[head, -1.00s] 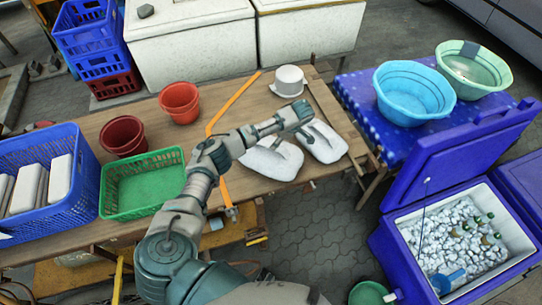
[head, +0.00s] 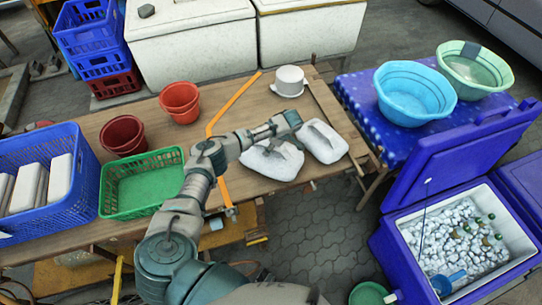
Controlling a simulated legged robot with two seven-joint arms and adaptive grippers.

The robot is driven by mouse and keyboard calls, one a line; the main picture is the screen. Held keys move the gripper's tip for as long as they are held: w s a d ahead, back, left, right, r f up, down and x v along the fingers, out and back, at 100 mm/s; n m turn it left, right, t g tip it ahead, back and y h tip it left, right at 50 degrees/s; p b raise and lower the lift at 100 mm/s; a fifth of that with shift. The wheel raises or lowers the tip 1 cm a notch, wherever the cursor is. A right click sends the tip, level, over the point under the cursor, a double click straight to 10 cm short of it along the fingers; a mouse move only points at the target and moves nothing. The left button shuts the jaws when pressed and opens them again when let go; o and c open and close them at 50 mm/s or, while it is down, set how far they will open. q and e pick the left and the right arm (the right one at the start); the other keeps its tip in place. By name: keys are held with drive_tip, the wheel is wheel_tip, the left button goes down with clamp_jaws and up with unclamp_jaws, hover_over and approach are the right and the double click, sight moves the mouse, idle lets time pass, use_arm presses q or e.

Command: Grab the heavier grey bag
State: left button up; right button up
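Two pale grey-white bags lie side by side near the front edge of the wooden table: a left bag (head: 264,165) and a right bag (head: 327,150). Each has a darker grey patch on top. Which is heavier cannot be seen. My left gripper (head: 291,121) is above the back edge of the bags, around the gap between them. Its arm hides part of the left bag. Its fingers are too small and dark to tell open from shut, and no bag looks lifted. My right gripper is not in view.
A white pot (head: 289,83) stands behind the bags. An orange bar (head: 233,103) crosses the wooden table (head: 240,190). A green basket (head: 140,208), red pots (head: 180,100) and a blue crate (head: 60,208) stand left. An open blue cooler (head: 403,262) is at right.

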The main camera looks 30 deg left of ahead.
use_arm(q)
drive_tip(key=shift+d+f, duration=0.15)
drive_tip(key=shift+c, duration=0.2)
clamp_jaws()
idle(0.3)
